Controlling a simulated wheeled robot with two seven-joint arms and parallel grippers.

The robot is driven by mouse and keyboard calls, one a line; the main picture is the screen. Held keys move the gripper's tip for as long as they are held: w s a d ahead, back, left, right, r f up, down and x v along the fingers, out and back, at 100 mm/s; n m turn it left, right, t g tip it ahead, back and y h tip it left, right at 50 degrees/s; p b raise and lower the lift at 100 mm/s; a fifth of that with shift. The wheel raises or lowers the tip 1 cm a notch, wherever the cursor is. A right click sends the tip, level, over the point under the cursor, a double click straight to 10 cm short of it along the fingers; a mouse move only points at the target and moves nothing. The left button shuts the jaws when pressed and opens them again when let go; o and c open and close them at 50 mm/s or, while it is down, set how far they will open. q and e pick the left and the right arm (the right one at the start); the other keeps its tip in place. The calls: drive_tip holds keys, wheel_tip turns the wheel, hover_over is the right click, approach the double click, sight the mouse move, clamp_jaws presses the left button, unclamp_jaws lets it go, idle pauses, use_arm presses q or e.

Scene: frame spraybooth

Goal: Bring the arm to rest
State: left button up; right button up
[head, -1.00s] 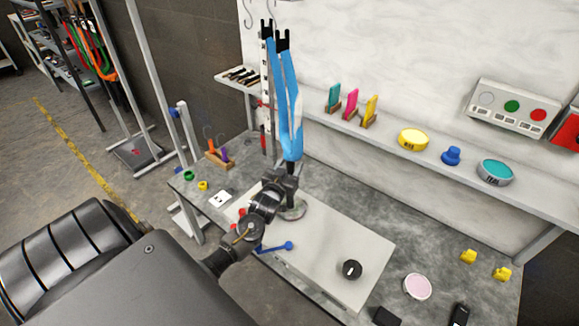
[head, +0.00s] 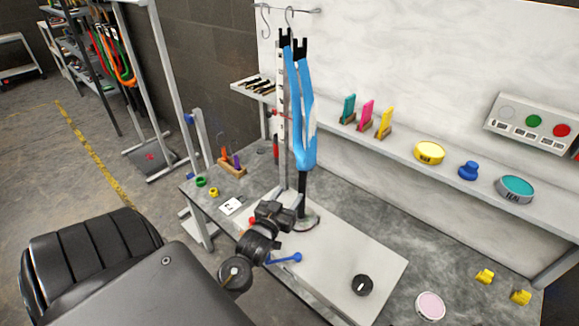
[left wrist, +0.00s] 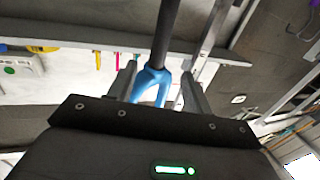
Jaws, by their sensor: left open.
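My left gripper (head: 276,210) is at the near side of the stand on the light work board (head: 375,245), close in front of the lower end of the blue frame part (head: 303,110). In the left wrist view its two fingers (left wrist: 160,78) are apart, with the blue forked part (left wrist: 152,86) and its dark tube seen between and beyond them. The jaws are open and hold nothing that I can see. The blue part stands upright on the stand's post. My right gripper is in neither view.
A blue-handled tool (head: 285,259) lies just beside my left wrist, and a black round knob (head: 362,285) sits on the board. The wall shelf (head: 400,148) holds coloured clips, a yellow tin (head: 429,152) and a teal tin (head: 515,188). A pink disc (head: 430,305) lies at the front right.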

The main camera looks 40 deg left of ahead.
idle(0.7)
use_arm(q)
drive_tip(key=s+d+f+m+g+h, duration=0.35)
drive_tip(key=s+d+f+g, duration=0.35)
drive_tip(key=s+d+f, duration=0.3)
drive_tip(key=s+d+m+g+h, duration=0.2)
drive_tip(key=s+d+g, duration=0.5)
drive_tip(key=s, duration=0.7)
wheel_tip(320, 180, down, 25)
drive_tip(key=s+d+g, duration=0.1)
drive_tip(key=s+a+f+g, duration=0.1)
drive_tip(key=s+a+f, duration=0.2)
drive_tip(key=s+f, duration=1.4)
drive_tip(key=shift+s, duration=0.15)
